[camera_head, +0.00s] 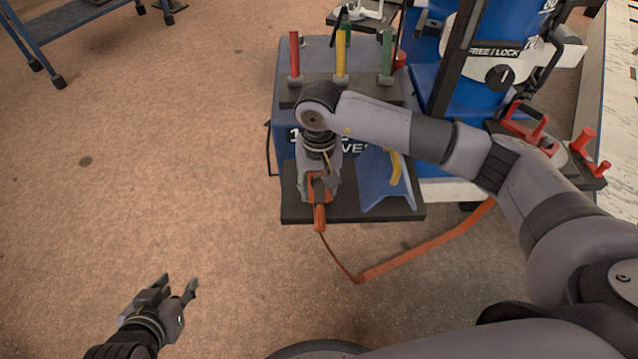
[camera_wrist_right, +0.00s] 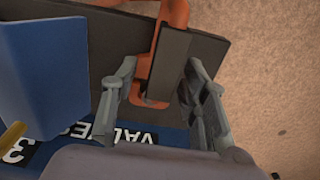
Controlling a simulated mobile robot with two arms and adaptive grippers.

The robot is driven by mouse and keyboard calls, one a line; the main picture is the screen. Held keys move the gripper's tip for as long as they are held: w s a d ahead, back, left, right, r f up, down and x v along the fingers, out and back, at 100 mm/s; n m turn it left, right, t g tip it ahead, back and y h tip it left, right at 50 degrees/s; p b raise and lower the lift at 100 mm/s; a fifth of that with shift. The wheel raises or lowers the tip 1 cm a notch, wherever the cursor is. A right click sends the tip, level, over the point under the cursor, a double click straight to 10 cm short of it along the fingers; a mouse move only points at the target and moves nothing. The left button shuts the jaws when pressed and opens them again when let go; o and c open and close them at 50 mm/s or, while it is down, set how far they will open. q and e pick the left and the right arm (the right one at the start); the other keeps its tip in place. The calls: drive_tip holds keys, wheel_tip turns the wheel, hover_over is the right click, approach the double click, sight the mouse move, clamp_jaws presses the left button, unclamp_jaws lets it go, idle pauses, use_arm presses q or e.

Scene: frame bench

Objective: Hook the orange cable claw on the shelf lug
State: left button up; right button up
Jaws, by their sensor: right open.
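The orange cable claw (camera_head: 320,217) is at the front edge of the dark shelf (camera_head: 386,214), with its orange strap-like cable (camera_head: 420,249) trailing down and right. In the right wrist view the orange claw (camera_wrist_right: 158,85) runs beside and partly behind a dark block (camera_wrist_right: 172,66), which looks like the shelf lug. I cannot tell whether the claw bears on it. My right gripper (camera_head: 319,190) points down over the claw. Its fingers (camera_wrist_right: 158,98) stand apart on either side of the claw and block. My left gripper (camera_head: 176,287) is open and empty over the floor, away from the shelf.
A blue wedge-shaped holder (camera_head: 388,190) with a yellow item stands right of the claw on the shelf. Red, yellow (camera_head: 341,54) and green handles stand behind. Red fittings (camera_head: 583,140) are at far right. The floor at left is clear up to a blue-framed table (camera_head: 70,22).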

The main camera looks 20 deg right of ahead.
wheel_tip(320, 180, up, 12)
idle(0.6)
